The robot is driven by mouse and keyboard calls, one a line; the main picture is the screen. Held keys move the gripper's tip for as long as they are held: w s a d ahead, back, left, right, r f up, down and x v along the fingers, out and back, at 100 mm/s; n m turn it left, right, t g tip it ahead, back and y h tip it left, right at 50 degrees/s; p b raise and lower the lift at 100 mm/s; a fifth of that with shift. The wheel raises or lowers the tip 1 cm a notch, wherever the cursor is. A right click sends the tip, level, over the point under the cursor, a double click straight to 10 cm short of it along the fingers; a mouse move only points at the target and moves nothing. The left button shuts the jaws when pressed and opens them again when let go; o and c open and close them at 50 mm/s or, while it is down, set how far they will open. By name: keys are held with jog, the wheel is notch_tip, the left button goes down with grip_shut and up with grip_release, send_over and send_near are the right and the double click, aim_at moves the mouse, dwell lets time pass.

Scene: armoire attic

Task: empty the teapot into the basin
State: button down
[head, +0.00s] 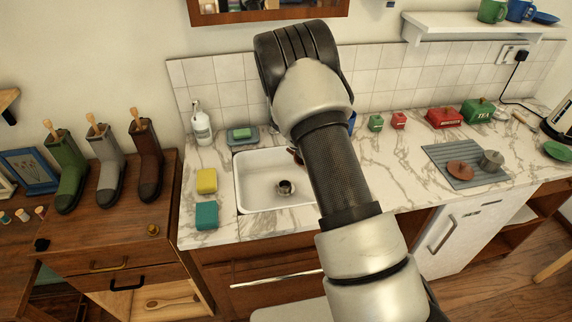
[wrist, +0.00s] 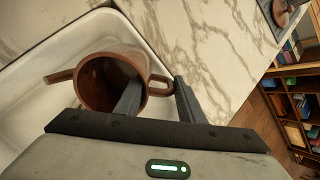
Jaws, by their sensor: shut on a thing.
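The brown teapot (wrist: 100,85) hangs over the white basin (wrist: 30,65) in the wrist view, its open mouth facing the camera and its spout pointing left. No lid is on it. In the head view my arm hides the gripper and nearly all of the teapot; only a small brown part (head: 295,155) shows above the basin (head: 250,205). The teapot looks tilted. I see no liquid stream and cannot tell what is inside.
Yellow (head: 206,181) and teal (head: 206,215) sponges lie left of the basin, near a soap bottle (head: 201,126). Marble counter (head: 395,190) between is clear.

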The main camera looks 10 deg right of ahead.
jog(key=shift+w+d+r+g+y+p, duration=0.2)
jog(key=shift+d+r+y+p, duration=0.55)
jog(key=shift+p, duration=1)
jog(key=shift+w+d+r+g+y+p, duration=0.15)
jog(key=shift+d+r+y+p, duration=0.6)
jog(key=shift+p, duration=1)
jog(key=shift+w+d+g+y+b, duration=0.25)
jog(key=shift+d+y, duration=0.3)
jog(key=shift+y, duration=0.3)
jog(key=shift+w+d+g+y+b, duration=0.1)
jog(key=shift+d+g+y+b, duration=0.3)
jog(key=shift+y, duration=0.45)
jog(key=shift+d, duration=0.1)
